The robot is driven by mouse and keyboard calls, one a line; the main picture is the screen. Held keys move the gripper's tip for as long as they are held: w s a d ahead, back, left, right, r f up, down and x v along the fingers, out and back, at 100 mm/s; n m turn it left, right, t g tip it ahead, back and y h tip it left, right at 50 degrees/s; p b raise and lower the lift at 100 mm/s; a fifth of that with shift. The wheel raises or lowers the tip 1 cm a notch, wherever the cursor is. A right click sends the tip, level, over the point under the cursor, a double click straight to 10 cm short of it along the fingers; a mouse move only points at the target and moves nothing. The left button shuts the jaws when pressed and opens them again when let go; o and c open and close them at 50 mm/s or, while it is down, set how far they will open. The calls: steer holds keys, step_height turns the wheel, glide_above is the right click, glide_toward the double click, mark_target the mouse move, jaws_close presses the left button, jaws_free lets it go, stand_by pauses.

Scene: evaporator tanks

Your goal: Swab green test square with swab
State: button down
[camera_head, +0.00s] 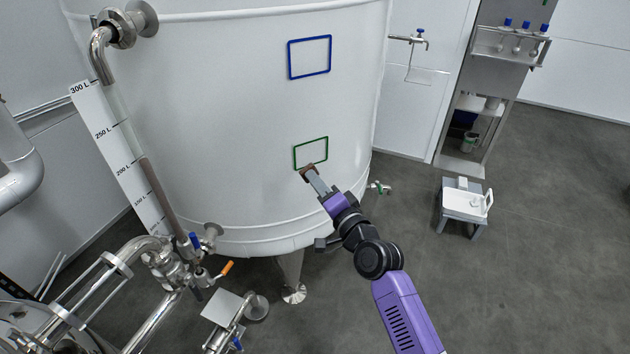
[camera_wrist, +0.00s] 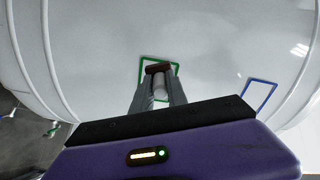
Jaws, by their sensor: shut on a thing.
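The green test square (camera_head: 296,158) is a green outline on the lower front of the white tank (camera_head: 220,110). In the wrist view the green square (camera_wrist: 142,75) lies just beyond the fingertips. My gripper (camera_head: 316,182) is shut on the swab (camera_wrist: 160,86), which has a pale handle and a brown head. The brown swab head (camera_head: 308,171) is at the square's lower edge in the head view. It overlaps the square in the wrist view. I cannot tell whether the head touches the tank wall.
A blue square (camera_head: 310,57) is higher on the tank. Pipes and valves (camera_head: 180,262) stand at the lower left, beside a level scale (camera_head: 122,150). A small outlet valve (camera_head: 380,187) juts out right of my gripper. A low stool (camera_head: 462,206) stands on open floor at the right.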

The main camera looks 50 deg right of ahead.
steer(key=shift+s, duration=0.1)
steer(key=v, duration=0.2)
steer(key=shift+s+a, duration=0.15)
steer(key=shift+s, duration=0.25)
stand_by(0.5)
